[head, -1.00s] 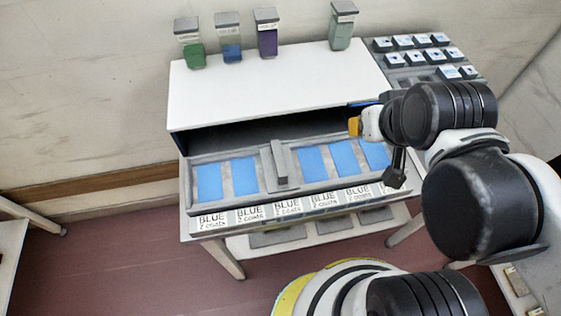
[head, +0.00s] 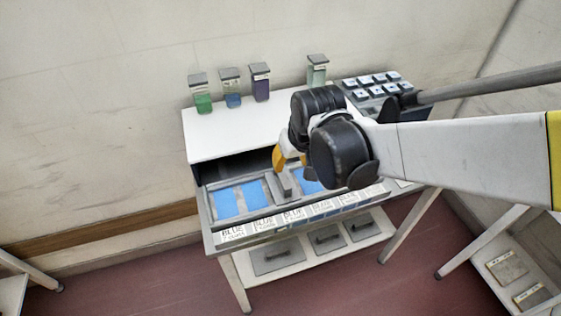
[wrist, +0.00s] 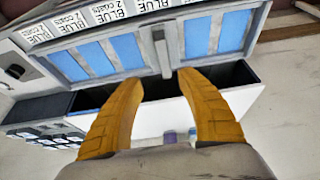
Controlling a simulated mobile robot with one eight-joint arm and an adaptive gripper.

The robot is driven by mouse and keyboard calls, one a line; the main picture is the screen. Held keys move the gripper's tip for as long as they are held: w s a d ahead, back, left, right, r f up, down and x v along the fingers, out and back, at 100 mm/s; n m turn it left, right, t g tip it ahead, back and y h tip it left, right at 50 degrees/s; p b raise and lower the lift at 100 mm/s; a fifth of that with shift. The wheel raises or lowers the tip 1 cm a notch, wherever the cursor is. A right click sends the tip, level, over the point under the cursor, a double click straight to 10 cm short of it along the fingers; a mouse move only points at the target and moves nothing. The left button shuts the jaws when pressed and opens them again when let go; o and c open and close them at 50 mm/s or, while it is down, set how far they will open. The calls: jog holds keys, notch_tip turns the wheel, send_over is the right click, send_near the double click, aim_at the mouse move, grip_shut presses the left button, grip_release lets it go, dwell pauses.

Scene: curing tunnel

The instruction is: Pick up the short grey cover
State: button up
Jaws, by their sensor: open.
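A narrow grey piece with a raised bar (head: 281,187) lies across the tray between blue panels, and I take it as the short grey cover. In the wrist view the grey piece (wrist: 163,52) shows beyond and between my fingertips. My gripper (head: 279,160) is open and empty, its yellow fingers above the rear of the tray, close to the grey piece but apparently apart from it. In the wrist view my gripper (wrist: 157,80) has both fingers spread. The tray (head: 207,210) holds several blue panels. My arm hides its right part in the head view.
Labels reading BLUE line the tray's front. A white hood (head: 225,133) stands behind it with a dark opening. Several jars (head: 261,82) stand at the back. Grey plates with handles (head: 278,256) lie on the lower shelf. A dark block rack (head: 375,88) sits right.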

aim_at(282, 176)
jog(key=x, duration=0.2)
jog(key=b+x, duration=0.1)
jog(key=x, duration=0.1)
jog(key=b+x, duration=0.1)
jog(key=x, duration=0.1)
jog(key=shift+s+a, duration=0.1)
jog(key=shift+a, duration=0.3)
jog(key=b+x, duration=0.3)
jog(key=x, duration=0.3)
jog(key=shift+r, duration=0.2)
grip_shut()
